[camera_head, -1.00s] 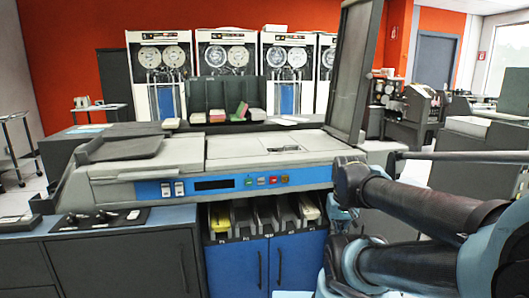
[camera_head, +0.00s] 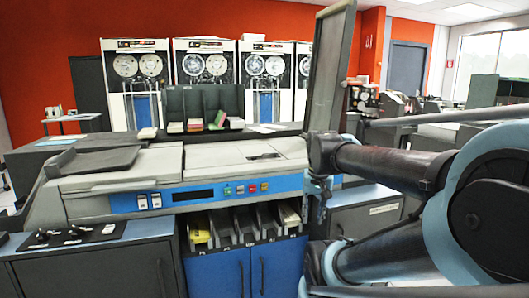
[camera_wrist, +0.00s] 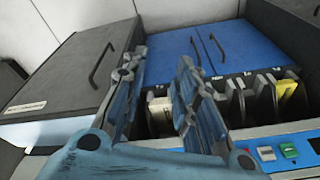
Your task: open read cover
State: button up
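The card machine (camera_head: 150,200) has a grey top and a blue front strip with buttons. A tall dark panel (camera_head: 328,65) stands upright at its right end; it looks like a raised cover, but I cannot tell if it is the read cover. A flat dark lid-like plate (camera_head: 95,160) lies on the left part of the top. My gripper (camera_head: 318,208) hangs at the machine's right front corner, below the panel. In the wrist view my gripper (camera_wrist: 156,80) has its fingers apart with nothing held, in front of the card bins and blue doors.
Card bins (camera_head: 245,225) sit under the blue strip, above blue cabinet doors (camera_head: 230,272). A grey cabinet (camera_head: 370,218) stands right of them, behind my arm. Tape drives (camera_head: 207,70) line the back wall. A card rack (camera_head: 200,105) stands behind the machine.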

jog(key=w+a+r+m, duration=0.35)
jog(key=w+r, duration=0.55)
jog(key=w, duration=0.3)
jog(key=w+a+r+m, duration=0.3)
jog(key=w+r+m, duration=0.2)
jog(key=w+r, duration=0.5)
jog(key=w+a+r+m, duration=0.45)
jog(key=w+r, duration=0.35)
jog(key=w, duration=0.5)
jog(key=shift+y, duration=0.3)
jog(key=w+f, duration=0.1)
jog(key=f, duration=0.4)
jog(key=w+f, duration=0.1)
jog(key=f, duration=0.4)
jog(key=w+f, duration=0.1)
jog(key=f, duration=0.5)
jog(key=shift+w, duration=0.1)
jog(key=shift+r, duration=0.1)
grip_shut()
